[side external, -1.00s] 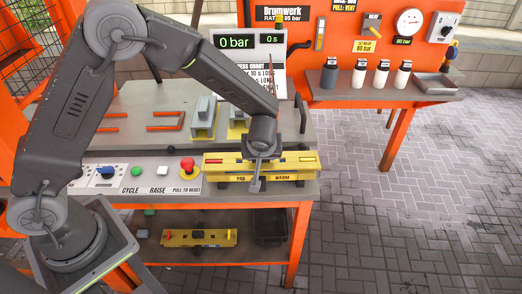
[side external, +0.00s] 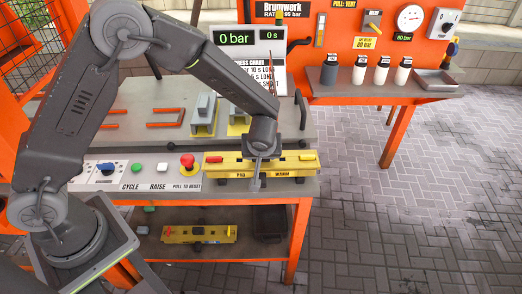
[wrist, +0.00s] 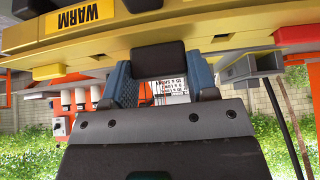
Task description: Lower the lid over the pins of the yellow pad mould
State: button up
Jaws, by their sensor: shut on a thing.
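The yellow pad mould (side external: 240,176) rests on the bench's front edge, with "PAD" and "WARM" labels on its front. Its WARM label also shows upside down in the wrist view (wrist: 80,16). My gripper (side external: 256,180) is at the middle of the mould. In the wrist view, my gripper's blue-padded fingers (wrist: 160,85) are shut on the lid's dark knob (wrist: 157,60). The pins are hidden or too small to make out, and I cannot tell whether a gap is left below the lid.
A control panel with a red button (side external: 187,162) adjoins the mould on the left. Grey-and-yellow blocks (side external: 203,115) stand behind it. Another yellow mould (side external: 180,236) and a dark bin (side external: 271,222) are on the lower shelf. Several bottles (side external: 361,73) stand on the right-hand shelf.

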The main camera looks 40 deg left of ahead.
jog(key=shift+f, duration=0.25)
jog(key=o, duration=1.4)
jog(key=shift+o, duration=0.3)
jog(key=shift+o, duration=1.2)
jog(key=shift+r, duration=0.1)
jog(key=shift+r, duration=3.4)
